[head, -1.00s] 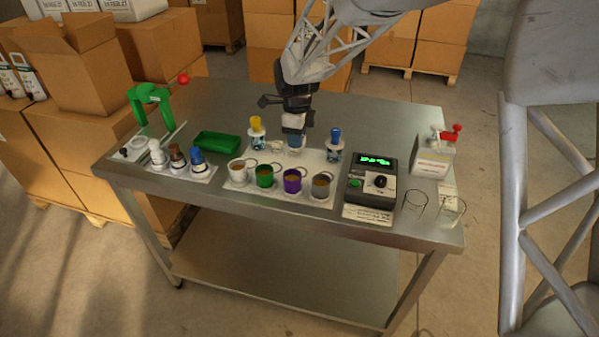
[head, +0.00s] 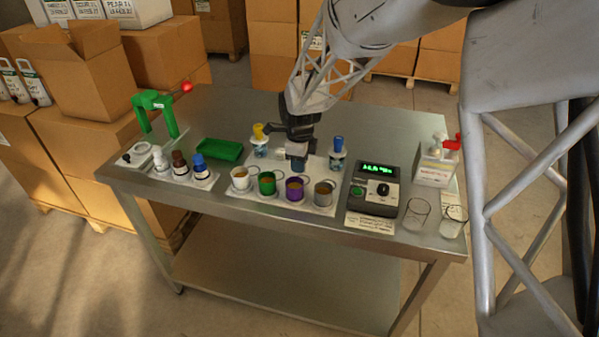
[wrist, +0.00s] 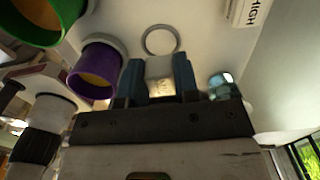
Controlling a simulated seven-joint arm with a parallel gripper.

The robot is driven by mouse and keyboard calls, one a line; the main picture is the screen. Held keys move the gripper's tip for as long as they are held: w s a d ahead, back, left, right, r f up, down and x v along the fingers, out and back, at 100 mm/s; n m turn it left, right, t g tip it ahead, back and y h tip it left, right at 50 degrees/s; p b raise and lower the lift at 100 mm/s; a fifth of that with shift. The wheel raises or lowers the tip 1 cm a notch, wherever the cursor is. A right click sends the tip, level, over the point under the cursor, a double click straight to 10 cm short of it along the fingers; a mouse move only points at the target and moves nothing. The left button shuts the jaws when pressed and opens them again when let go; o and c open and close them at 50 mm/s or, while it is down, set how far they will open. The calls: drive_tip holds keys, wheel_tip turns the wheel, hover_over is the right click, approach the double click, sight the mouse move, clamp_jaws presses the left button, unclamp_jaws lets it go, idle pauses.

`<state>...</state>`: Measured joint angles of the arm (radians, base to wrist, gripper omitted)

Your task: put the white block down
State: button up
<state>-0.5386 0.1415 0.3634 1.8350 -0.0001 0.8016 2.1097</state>
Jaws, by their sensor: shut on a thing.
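My gripper (head: 298,164) is over the back part of the white mat (head: 318,166), behind the purple cup (head: 295,189). In the wrist view my gripper (wrist: 160,78) has its two blue fingers closed on the pale white block (wrist: 160,68), one on each side. The block's lower contact is hidden, so I cannot tell whether it touches the mat. A grey ring (wrist: 160,40) lies on the pale surface just beyond the fingertips. In the head view the held block is mostly hidden by the fingers.
Several cups stand along the mat's front, including a green one (head: 267,183). A yellow-topped bottle (head: 260,142) and a blue-topped bottle (head: 337,155) flank my gripper. A green tray (head: 221,149) is at left; a device with a lit display (head: 375,187) is at right.

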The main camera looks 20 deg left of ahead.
drive_tip(key=shift+f, duration=1.85)
drive_tip(key=shift+f, duration=0.15)
drive_tip(key=o, duration=0.9)
wheel_tip(320, 180, up, 12)
drive_tip(key=shift+r, duration=0.2)
